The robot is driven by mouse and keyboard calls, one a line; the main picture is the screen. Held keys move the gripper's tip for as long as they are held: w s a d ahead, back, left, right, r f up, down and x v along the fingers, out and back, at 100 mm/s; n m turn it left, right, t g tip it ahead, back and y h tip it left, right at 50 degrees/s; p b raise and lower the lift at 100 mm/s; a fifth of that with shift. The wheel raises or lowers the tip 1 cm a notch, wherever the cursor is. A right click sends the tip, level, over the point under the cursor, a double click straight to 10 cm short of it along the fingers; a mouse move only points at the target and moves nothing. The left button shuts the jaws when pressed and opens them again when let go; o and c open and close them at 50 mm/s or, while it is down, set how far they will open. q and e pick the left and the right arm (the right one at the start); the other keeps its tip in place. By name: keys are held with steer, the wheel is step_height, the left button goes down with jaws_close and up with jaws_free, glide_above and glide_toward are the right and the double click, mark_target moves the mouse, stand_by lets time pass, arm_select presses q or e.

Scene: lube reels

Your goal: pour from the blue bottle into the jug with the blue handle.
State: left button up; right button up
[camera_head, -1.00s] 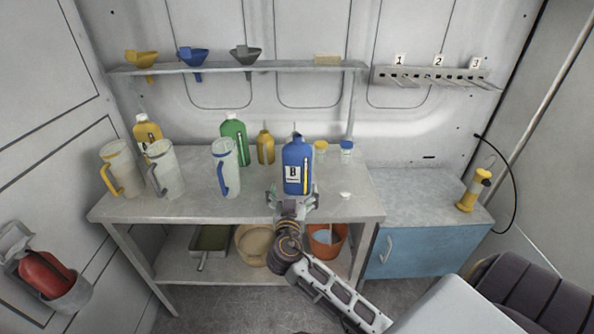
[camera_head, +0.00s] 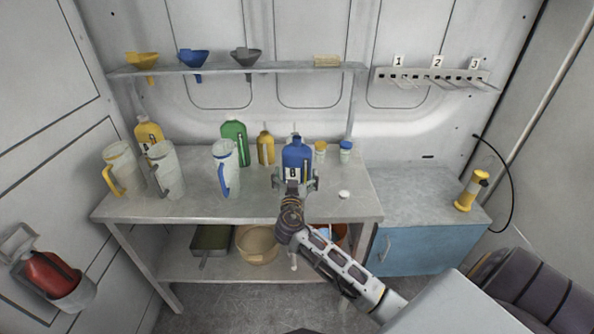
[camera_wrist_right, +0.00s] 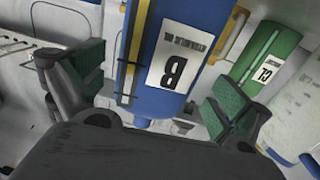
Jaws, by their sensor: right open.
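My right gripper (camera_head: 296,184) is open at the near side of the bottle. In the right wrist view the blue bottle (camera_wrist_right: 170,60) stands between the spread green finger pads, with a visible gap on each side. The jug with the blue handle (camera_head: 230,165) stands upright on the table to the left of the bottle. The bottle's lower part is hidden behind my gripper in the head view. My left gripper is out of view.
A green bottle (camera_head: 235,140), a small yellow bottle (camera_head: 265,147) and small jars (camera_head: 346,151) stand near the blue bottle. Two more jugs stand at the left, one grey-handled (camera_head: 167,170). A small white item (camera_head: 344,194) lies at the right. Funnels sit on the shelf (camera_head: 290,68).

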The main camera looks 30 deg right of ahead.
mark_target(296, 170)
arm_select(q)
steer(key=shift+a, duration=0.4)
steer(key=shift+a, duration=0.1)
arm_select(e)
steer(key=shift+w+d, duration=0.1)
steer(key=shift+w, duration=0.05)
steer(key=shift+w+d+r+p, duration=0.2)
steer(key=shift+w+d+p, duration=0.25)
steer(key=shift+w, duration=0.1)
steer(key=shift+w+d+r+p, duration=0.15)
steer(key=shift+w+d+p, duration=0.25)
steer(key=shift+w, duration=0.15)
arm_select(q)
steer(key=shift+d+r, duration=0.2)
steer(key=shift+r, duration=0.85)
arm_select(e)
steer(key=shift+x, duration=1.05)
steer(key=shift+f, duration=0.2)
steer(key=shift+c, duration=0.3)
steer(key=c, duration=1.2)
steer(key=shift+r, duration=0.15)
steer(key=shift+c, duration=0.4)
steer(key=shift+r, duration=0.1)
